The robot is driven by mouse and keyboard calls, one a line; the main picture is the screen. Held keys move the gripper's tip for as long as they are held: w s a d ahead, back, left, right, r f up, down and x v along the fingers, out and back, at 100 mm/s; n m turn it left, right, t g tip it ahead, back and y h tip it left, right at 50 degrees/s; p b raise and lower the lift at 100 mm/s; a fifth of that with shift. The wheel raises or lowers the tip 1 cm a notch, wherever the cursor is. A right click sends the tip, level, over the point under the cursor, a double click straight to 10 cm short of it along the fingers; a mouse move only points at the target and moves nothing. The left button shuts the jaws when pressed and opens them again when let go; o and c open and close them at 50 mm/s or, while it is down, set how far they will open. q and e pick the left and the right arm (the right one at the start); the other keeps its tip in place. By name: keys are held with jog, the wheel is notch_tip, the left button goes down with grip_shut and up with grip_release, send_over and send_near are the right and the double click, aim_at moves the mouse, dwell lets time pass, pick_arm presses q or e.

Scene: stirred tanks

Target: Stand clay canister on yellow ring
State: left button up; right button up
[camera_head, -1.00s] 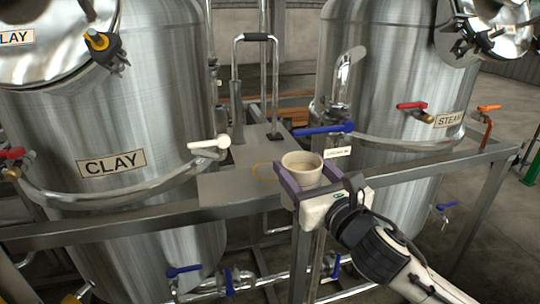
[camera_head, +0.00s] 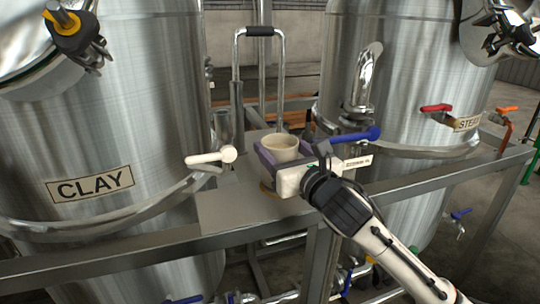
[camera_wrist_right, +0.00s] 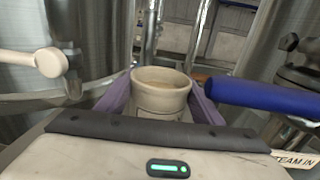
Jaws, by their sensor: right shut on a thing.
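The clay canister (camera_head: 280,142), a cream open-topped cup, is held upright between the purple fingers of my right gripper (camera_head: 281,156). In the right wrist view the canister (camera_wrist_right: 161,97) sits between both fingers with its rim upward. The yellow ring (camera_head: 267,188) lies on the grey metal shelf between the tanks; only a small part shows below the gripper, and the rest is hidden. The canister is over the ring's area. I cannot tell whether its base touches the shelf. My left gripper is not in view.
A white-handled valve (camera_head: 211,158) is left of the gripper, and a blue valve handle (camera_head: 355,136) is close on its right. A tall metal loop handle (camera_head: 238,85) stands behind. The CLAY tank (camera_head: 120,120) and another steel tank (camera_head: 420,75) flank the shelf (camera_head: 235,210).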

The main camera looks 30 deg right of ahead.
jog(key=shift+s+f, duration=0.25)
jog(key=shift+f, duration=0.05)
jog(key=shift+s+r, duration=0.25)
jog(key=shift+s, duration=0.1)
jog(key=shift+w+f, duration=0.1)
jog(key=shift+w, duration=0.05)
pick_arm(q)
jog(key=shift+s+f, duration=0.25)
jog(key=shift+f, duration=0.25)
pick_arm(e)
jog(key=shift+f, duration=0.1)
jog(key=o, duration=1.4)
jog(key=shift+f, duration=0.1)
